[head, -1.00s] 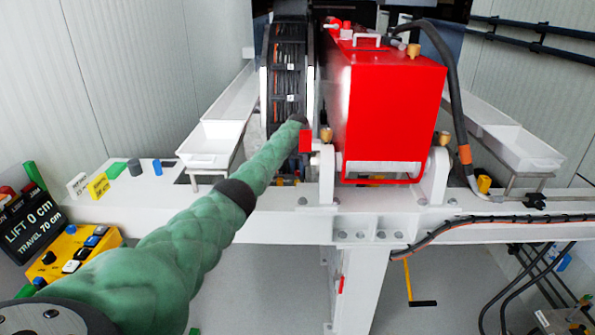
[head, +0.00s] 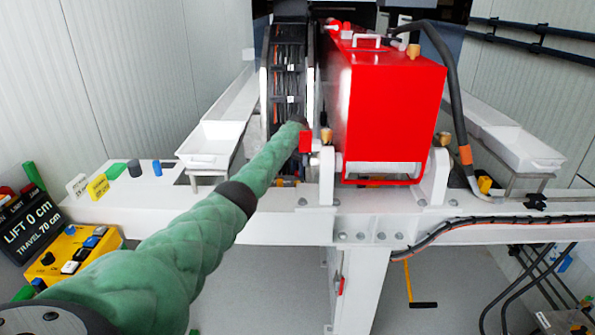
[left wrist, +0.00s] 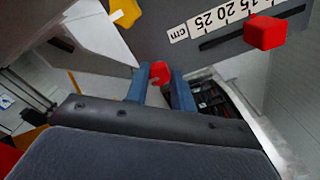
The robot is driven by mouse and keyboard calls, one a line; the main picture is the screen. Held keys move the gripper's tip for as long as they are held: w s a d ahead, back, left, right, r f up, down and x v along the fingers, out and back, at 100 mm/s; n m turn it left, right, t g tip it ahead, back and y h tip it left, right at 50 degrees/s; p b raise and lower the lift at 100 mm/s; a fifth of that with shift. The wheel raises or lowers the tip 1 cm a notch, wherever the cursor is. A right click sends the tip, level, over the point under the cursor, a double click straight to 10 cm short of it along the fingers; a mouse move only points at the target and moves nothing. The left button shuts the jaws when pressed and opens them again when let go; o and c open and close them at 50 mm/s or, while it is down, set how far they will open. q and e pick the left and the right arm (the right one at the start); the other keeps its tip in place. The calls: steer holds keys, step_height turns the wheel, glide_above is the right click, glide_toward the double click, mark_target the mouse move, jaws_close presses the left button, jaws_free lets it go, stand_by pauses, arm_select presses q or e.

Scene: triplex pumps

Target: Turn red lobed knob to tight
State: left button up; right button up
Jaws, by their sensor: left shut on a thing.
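The red lobed knob (left wrist: 160,72) shows in the left wrist view between the two blue fingers of my left gripper (left wrist: 160,88). The gripper is shut on it, and the fingers hide its sides. In the head view my left gripper (head: 303,122) is a small dark tip at the end of my green arm, between the cable chain and the red box; the knob cannot be made out there. My right gripper is not in view.
A red block (left wrist: 265,32) sits by a slot with a cm scale (left wrist: 220,18), near a yellow knob (left wrist: 125,12). The red box (head: 395,105) stands right of the cable chain (head: 289,75). White trays (head: 210,140) flank them. A control panel (head: 75,250) is at left.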

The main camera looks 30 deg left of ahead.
mark_target(297, 172)
arm_select(q)
steer(key=shift+r, duration=0.25)
steer(key=o, duration=1)
steer(key=shift+f, duration=0.1)
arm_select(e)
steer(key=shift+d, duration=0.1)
arm_select(q)
steer(key=shift+r+b, duration=0.35)
steer(key=shift+r, duration=0.1)
step_height(297, 172, up, 6)
steer(key=shift+f+b, duration=0.25)
steer(key=shift+b, duration=0.8)
steer(key=shift+r, duration=0.7)
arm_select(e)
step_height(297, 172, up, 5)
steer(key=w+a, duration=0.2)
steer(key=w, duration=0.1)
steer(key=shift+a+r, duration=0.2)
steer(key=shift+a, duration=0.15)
